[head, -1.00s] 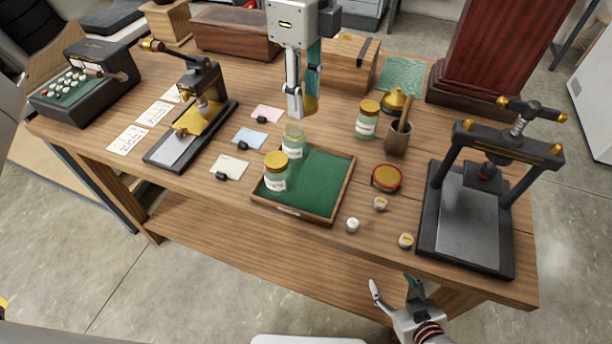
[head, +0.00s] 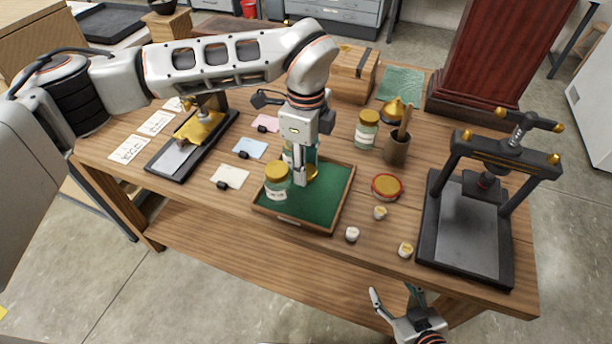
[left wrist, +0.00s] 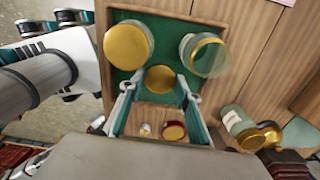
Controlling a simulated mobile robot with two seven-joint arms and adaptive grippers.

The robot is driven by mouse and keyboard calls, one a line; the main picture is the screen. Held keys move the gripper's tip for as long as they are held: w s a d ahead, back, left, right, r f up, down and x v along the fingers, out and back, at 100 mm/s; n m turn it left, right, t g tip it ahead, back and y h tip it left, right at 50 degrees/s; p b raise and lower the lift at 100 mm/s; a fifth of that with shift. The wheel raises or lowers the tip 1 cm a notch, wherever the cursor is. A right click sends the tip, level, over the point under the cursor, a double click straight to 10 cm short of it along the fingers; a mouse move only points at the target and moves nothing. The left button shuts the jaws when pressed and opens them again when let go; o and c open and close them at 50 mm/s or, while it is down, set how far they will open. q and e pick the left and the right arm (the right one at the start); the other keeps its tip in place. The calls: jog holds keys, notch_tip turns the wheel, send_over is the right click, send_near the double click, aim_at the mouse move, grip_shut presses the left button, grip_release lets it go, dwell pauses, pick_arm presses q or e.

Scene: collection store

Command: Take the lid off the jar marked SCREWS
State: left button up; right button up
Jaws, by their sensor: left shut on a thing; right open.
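My left gripper (head: 306,180) is shut on a gold lid (head: 313,171), low over the green-lined wooden tray (head: 322,210). The lid also shows between the fingers in the left wrist view (left wrist: 160,79); I cannot tell if it touches the tray. An open glass jar (left wrist: 204,55) stands in the tray, partly hidden behind the gripper in the head view (head: 287,154). A second jar (head: 277,183) with a gold lid stands at the tray's left. Another lidded jar (head: 366,130) stands on the table. Labels are too small to read surely. My right gripper (head: 395,294) is open and empty before the table.
A red-and-gold round tin (head: 387,187), a brown cup (head: 397,148) and small pale knobs (head: 352,233) lie right of the tray. A black press (head: 480,210) stands at the right end. Cards (head: 230,176) lie left. The tray's front right is clear.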

aim_at(306, 187)
pick_arm(q)
notch_tip(306, 187, down, 4)
jog(key=shift+f, duration=0.15)
dwell(0.3)
jog(key=shift+f, duration=0.2)
jog(key=o, duration=1.2)
jog(key=shift+r, duration=0.1)
